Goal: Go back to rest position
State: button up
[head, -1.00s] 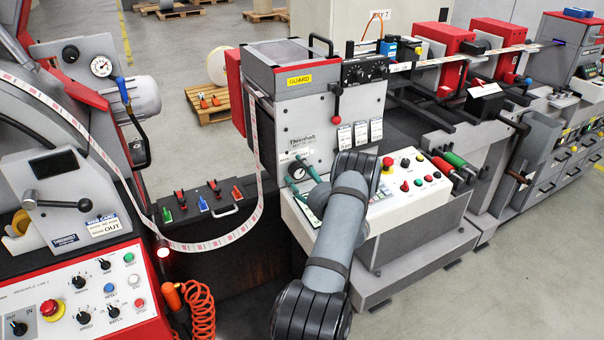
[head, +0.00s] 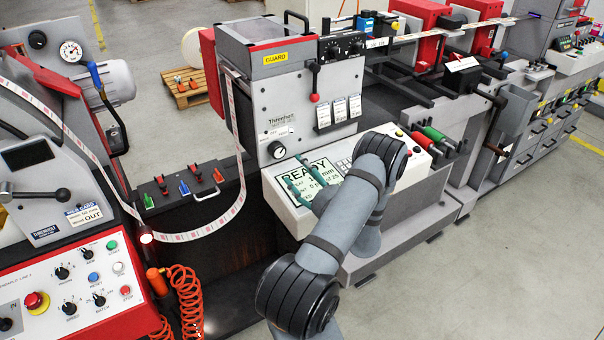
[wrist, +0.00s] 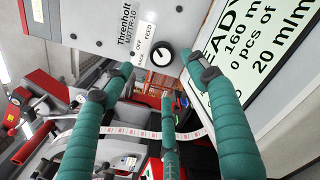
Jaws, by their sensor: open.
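My gripper (head: 302,190) is in front of the READY display (head: 325,172) of the white control panel, with its teal fingers spread. In the wrist view my gripper (wrist: 150,90) is open, with nothing between its fingers. The black selector knob (head: 277,150) on the grey machine face is up and left of the fingers in the head view, clear of them. In the wrist view the knob (wrist: 162,57) sits beyond the fingers, beside a BACK OFF FEED plate (wrist: 146,38). My arm covers part of the panel.
A printed label web (head: 190,236) hangs in a loop left of my gripper. A red-tipped lever (head: 315,97) stands above. Red and green rollers (head: 430,138) lie right of the panel. A control box (head: 75,290) fills the lower left. Open floor lies at lower right.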

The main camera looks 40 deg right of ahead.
aim_at(280, 152)
dwell(0.3)
jog(key=w, duration=0.4)
jog(key=w+d, duration=0.1)
jog(key=w, duration=0.3)
jog(key=w+d, duration=0.1)
jog(key=w, duration=0.3)
jog(key=shift+f, duration=0.1)
jog(key=shift+d, duration=0.1)
jog(key=shift+s, duration=0.1)
